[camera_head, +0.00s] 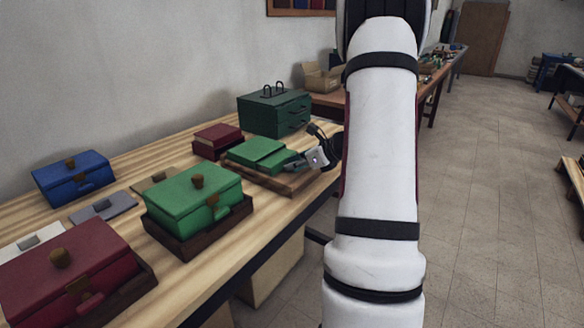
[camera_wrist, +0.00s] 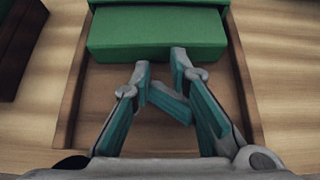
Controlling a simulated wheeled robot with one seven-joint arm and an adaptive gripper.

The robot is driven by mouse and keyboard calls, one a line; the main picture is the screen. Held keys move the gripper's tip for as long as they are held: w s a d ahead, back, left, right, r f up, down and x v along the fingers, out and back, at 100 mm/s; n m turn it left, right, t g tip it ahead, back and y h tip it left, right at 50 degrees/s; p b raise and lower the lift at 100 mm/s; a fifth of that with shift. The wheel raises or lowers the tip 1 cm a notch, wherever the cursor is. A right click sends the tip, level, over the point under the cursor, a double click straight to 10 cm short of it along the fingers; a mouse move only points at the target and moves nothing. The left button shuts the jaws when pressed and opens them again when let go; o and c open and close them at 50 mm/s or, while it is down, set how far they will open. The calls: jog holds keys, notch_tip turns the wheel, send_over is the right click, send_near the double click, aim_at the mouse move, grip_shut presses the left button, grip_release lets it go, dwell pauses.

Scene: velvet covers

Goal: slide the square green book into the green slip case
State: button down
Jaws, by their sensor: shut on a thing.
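The square green book (camera_wrist: 155,38) lies flat in front of my gripper (camera_wrist: 160,66), its near edge facing the fingers in the wrist view. Behind it is a strip of the green slip case (camera_wrist: 160,2); in the head view the slip case (camera_head: 256,150) is a raised green block. The book seems to lie partly within the case, but its depth inside is hidden. My gripper, also in the head view (camera_head: 300,163), is at the book's near edge, shut on it with a small gap between the fingertips. The exact contact is hard to see.
A brown wooden tray (camera_wrist: 72,100) has raised side rims around the book and fingers. A dark red box (camera_head: 217,138) and dark green chest (camera_head: 275,112) stand close behind. A green box (camera_head: 194,196), blue box (camera_head: 72,178) and red box (camera_head: 65,272) stand left.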

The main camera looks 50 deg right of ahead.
aim_at(285, 159)
jog(key=shift+w+a+f, duration=0.1)
jog(key=shift+w+a, duration=0.05)
jog(key=shift+w, duration=1.05)
jog(key=shift+w+a+f, duration=0.1)
jog(key=shift+w+a, duration=0.05)
jog(key=shift+w, duration=1.05)
jog(key=shift+s+f+p+v, duration=0.2)
jog(key=shift+p+v, duration=0.3)
jog(key=shift+v, duration=1.15)
jog(key=shift+s+f+p+v, duration=0.1)
jog(key=shift+f+p+v, duration=0.3)
jog(key=shift+v, duration=1.25)
jog(key=shift+s+f+p+v, duration=0.1)
jog(key=shift+p+v, duration=0.55)
jog(key=shift+v, duration=0.95)
jog(key=shift+d, duration=0.15)
